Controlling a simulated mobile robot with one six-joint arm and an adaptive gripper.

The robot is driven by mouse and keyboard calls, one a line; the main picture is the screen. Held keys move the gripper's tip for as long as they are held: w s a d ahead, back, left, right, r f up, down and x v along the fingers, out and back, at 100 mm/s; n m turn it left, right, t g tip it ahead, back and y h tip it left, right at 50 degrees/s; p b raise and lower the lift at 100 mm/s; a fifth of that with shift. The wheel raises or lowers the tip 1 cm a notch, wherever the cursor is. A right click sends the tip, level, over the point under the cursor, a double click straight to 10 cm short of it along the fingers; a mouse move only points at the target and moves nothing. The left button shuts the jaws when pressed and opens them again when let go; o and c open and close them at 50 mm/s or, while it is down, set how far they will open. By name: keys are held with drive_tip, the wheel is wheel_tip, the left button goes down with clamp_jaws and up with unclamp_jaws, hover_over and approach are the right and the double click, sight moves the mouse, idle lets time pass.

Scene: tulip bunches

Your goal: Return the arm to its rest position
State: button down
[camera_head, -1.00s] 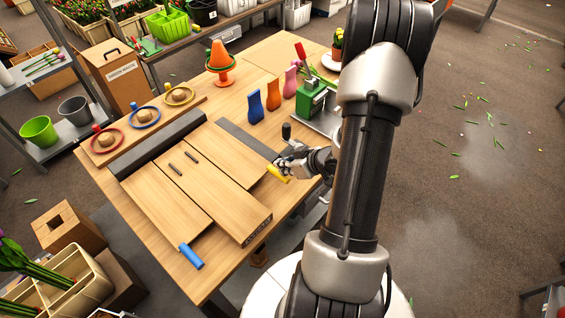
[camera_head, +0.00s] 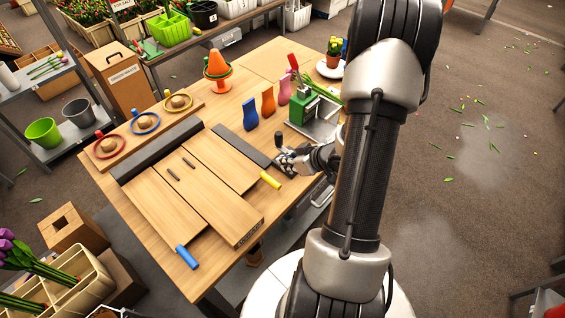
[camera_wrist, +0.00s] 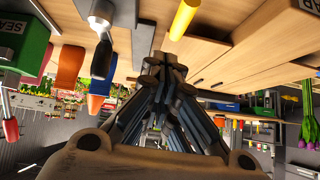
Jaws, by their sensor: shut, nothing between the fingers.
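My gripper (camera_head: 286,160) is over the right side of the wooden worktable (camera_head: 218,272), low near the green sealing device (camera_head: 312,108). In the wrist view my gripper's fingers (camera_wrist: 165,70) are together with nothing between them. A yellow cylinder-shaped handle (camera_head: 270,180) is at the end of the right wooden slat, a short way left of my gripper and apart from it. It also shows in the wrist view (camera_wrist: 184,18), ahead of the fingers. My arm stays extended down across the head view and hides part of the table's right edge.
A wide wooden board (camera_head: 212,196) and a blue handle (camera_head: 187,257) lie left of my gripper. Blue (camera_head: 250,113), orange (camera_head: 268,100) and pink (camera_head: 284,88) vases stand behind it. A potted plant (camera_head: 333,55) is at the far right. The floor on the right is mostly clear.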

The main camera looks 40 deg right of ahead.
drive_tip(key=p+v, duration=0.1)
drive_tip(key=v, duration=0.4)
drive_tip(key=shift+s+d+r+p, duration=0.15)
drive_tip(key=shift+s+r+p, duration=0.05)
drive_tip(key=shift+r+p, duration=0.2)
